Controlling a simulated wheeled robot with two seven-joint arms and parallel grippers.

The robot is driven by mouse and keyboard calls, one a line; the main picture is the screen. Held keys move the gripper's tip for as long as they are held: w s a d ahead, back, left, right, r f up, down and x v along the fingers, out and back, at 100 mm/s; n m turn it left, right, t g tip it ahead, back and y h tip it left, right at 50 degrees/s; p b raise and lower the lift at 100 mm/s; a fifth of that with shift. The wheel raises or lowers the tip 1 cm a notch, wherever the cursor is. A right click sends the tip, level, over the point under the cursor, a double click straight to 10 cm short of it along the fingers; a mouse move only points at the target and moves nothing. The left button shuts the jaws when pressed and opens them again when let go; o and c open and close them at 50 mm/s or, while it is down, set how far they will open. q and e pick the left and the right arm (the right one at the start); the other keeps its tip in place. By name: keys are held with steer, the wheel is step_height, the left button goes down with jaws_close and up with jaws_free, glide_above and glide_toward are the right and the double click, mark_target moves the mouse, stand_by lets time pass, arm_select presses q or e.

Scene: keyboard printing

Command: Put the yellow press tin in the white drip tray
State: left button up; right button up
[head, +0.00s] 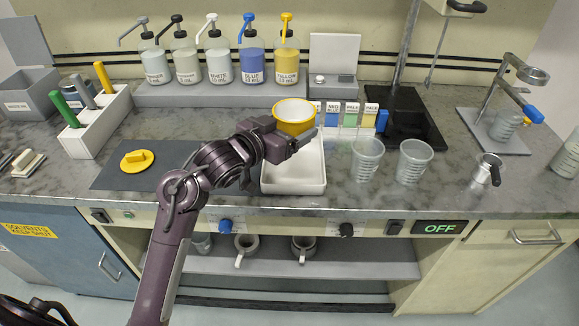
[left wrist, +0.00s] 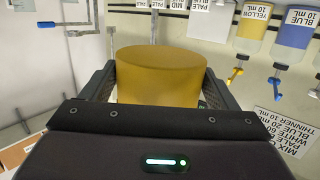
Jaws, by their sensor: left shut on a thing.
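The yellow press tin (head: 294,119) is a short round cup with a pale inside. My left gripper (head: 296,137) is shut on it and holds it upright over the back part of the white drip tray (head: 308,187). In the left wrist view the tin (left wrist: 160,75) fills the space between the two fingers. The tray is a shallow white rectangle on the counter, and its front part shows empty. The gripper and tin hide its back part. The right gripper is not in view.
Two clear cups (head: 413,161) stand right of the tray. A yellow lid-like disc (head: 137,161) lies on a dark mat (head: 110,179) at left. Pump bottles (head: 218,58) line the back shelf. Small labelled colour cards (head: 350,114) stand behind the tray.

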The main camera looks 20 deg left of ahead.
arm_select(q)
step_height(320, 180, down, 11)
steer(key=shift+f, duration=0.25)
steer(key=shift+f, duration=0.1)
steer(key=shift+f, duration=0.5)
steer(key=o, duration=1.3)
steer(key=shift+r, duration=0.1)
